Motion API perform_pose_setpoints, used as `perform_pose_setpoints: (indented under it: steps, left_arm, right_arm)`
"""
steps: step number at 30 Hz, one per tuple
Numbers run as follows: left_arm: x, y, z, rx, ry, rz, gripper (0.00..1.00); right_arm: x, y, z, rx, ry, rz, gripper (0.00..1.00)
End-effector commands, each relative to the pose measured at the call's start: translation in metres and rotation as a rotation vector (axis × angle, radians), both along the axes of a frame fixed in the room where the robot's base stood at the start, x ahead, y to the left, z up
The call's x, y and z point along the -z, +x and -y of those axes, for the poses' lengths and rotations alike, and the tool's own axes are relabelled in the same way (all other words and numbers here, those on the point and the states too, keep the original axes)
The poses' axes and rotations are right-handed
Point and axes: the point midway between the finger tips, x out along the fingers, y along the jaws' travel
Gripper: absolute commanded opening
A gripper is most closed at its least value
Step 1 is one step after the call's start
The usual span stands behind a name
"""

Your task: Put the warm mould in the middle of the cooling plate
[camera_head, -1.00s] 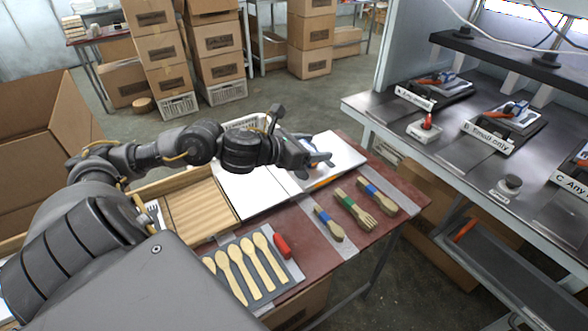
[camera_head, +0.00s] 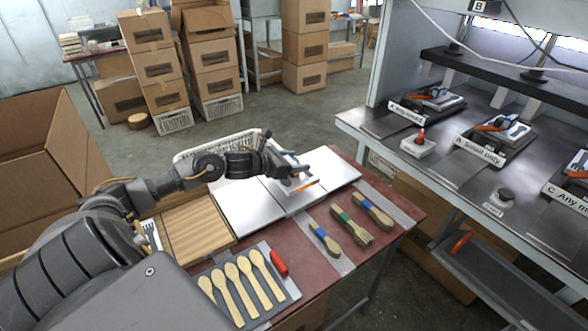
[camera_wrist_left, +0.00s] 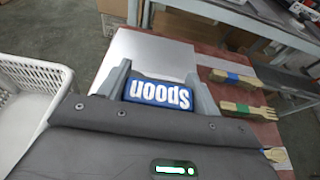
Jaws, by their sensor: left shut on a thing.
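My left gripper (camera_head: 308,171) is shut on the mould, which has a blue face lettered "Spoon" (camera_wrist_left: 158,94) in the left wrist view. The cooling plate is a pale, smooth metal surface (camera_head: 249,210), with visible seams, at the table's back. It also shows beyond the fingers in the wrist view (camera_wrist_left: 160,50). The mould is over its middle to right part. I cannot tell whether they touch. My right gripper is not in view.
A white basket (camera_head: 196,153) stands behind the plate. A wooden tray (camera_head: 196,226) is to its left. Wooden spoons (camera_head: 240,290), a red object (camera_head: 278,263) and banded utensil bundles (camera_head: 352,226) lie in front. A press bench (camera_head: 440,150) stands at right.

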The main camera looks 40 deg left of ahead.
Motion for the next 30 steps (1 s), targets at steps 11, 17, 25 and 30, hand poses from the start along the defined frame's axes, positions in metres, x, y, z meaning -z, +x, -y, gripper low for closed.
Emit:
perform_pose_setpoints:
  steps: [11, 17, 25, 30]
  left_arm:
    - [0.025, 0.004, -0.004, -0.001, -0.005, 0.004, 0.12]
    - [0.034, 0.004, -0.004, 0.000, -0.001, 0.007, 0.12]
    - [0.036, 0.004, -0.004, 0.000, -0.001, 0.007, 0.12]
    - [0.039, 0.003, -0.004, 0.001, -0.001, 0.000, 0.79]
  right_arm:
    - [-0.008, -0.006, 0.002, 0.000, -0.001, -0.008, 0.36]
    - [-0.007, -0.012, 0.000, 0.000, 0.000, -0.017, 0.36]
    - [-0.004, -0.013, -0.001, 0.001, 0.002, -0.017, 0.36]
    - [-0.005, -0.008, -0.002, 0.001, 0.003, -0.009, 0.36]
